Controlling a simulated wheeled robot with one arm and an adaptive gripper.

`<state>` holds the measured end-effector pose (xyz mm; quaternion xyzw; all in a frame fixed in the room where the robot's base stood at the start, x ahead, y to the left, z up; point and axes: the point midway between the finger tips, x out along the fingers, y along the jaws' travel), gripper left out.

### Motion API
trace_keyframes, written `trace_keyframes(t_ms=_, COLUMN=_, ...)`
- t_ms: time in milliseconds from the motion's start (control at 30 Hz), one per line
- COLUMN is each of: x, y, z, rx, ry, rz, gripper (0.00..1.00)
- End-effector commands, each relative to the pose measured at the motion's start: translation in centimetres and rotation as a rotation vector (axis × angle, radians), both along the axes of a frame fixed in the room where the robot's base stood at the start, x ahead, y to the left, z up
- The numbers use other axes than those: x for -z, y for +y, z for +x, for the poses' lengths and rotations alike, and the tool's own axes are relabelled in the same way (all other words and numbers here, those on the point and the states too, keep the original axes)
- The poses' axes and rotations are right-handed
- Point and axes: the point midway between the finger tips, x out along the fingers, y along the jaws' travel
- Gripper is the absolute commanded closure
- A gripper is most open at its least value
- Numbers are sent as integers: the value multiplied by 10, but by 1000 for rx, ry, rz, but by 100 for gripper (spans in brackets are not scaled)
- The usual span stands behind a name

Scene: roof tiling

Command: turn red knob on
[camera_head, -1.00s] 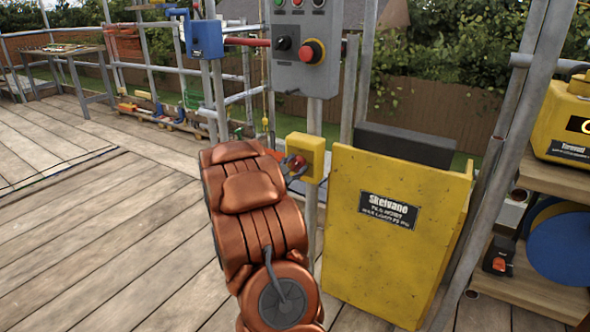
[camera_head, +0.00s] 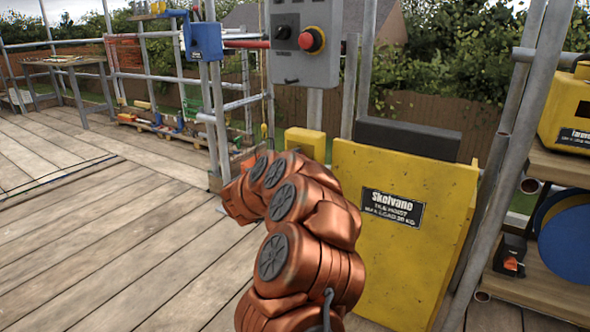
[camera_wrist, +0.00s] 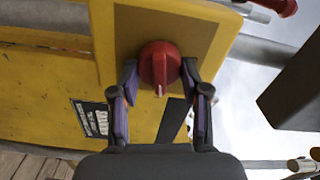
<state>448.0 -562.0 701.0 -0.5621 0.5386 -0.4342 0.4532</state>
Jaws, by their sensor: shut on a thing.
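The red knob (camera_wrist: 160,64) sits on a yellow box in the wrist view, with a pale mark at its lower edge. My gripper (camera_wrist: 160,75) has one finger on each side of the knob and is shut on it. In the head view the yellow box (camera_head: 305,142) is on the post left of the yellow hoist panel. There my copper-coloured arm hides the knob and the gripper.
A grey control box (camera_head: 305,45) with a red button hangs on the post above. The yellow hoist panel (camera_head: 400,250) stands right of my arm. A shelf (camera_head: 560,165) and scaffold poles are at the right. The wooden deck at left is clear.

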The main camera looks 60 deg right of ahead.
Motion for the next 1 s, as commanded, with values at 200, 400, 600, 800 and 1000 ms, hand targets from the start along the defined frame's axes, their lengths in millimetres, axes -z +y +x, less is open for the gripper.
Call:
trace_keyframes(t_ms=200, x=4, y=0, z=-1, rx=2, ry=-131, rz=7, gripper=89)
trace_keyframes(t_ms=400, x=4, y=0, z=-1, rx=3, ry=-199, rz=11, gripper=89)
trace_keyframes(t_ms=600, x=3, y=0, z=-1, rx=4, ry=-227, rz=12, gripper=89)
trace_keyframes(t_ms=800, x=2, y=-1, z=-1, rx=4, ry=-230, rz=12, gripper=89)
trace_keyframes(t_ms=1000, x=2, y=-1, z=-1, rx=4, ry=-230, rz=12, gripper=52)
